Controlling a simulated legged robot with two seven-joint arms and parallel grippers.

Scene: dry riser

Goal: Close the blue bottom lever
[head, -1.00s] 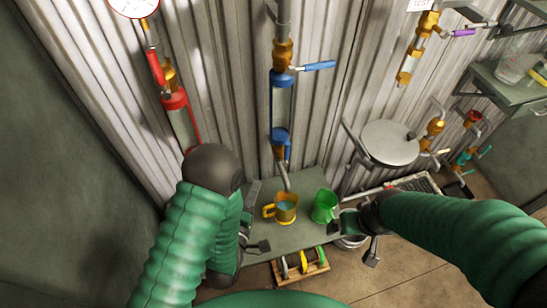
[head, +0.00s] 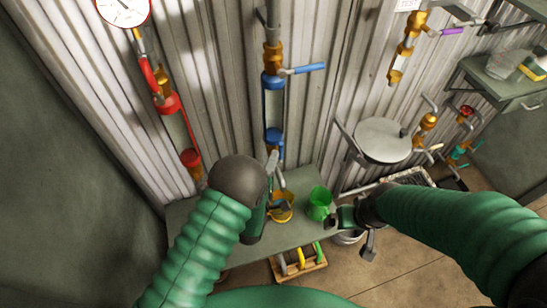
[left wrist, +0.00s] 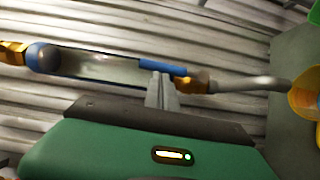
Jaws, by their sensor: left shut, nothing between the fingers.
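The blue bottom lever (left wrist: 162,67) lies along the pipe below the sight glass in the left wrist view, in line with the pipe. In the head view it is mostly hidden by my left gripper, below the lower blue fitting (head: 273,138). My left gripper (head: 272,160) is shut and empty. In the left wrist view its fingertips (left wrist: 161,80) are right at the lever, overlapping its edge; I cannot tell whether they touch. My right gripper (head: 349,236) is open and empty, near the bench's front right.
The upper blue lever (head: 308,69) sticks out to the right. A red-fitted sight glass (head: 178,130) stands left. An orange mug (head: 281,212) and a green mug (head: 319,204) stand on the bench (head: 236,257) below. A round steel lid (head: 382,140) is at right.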

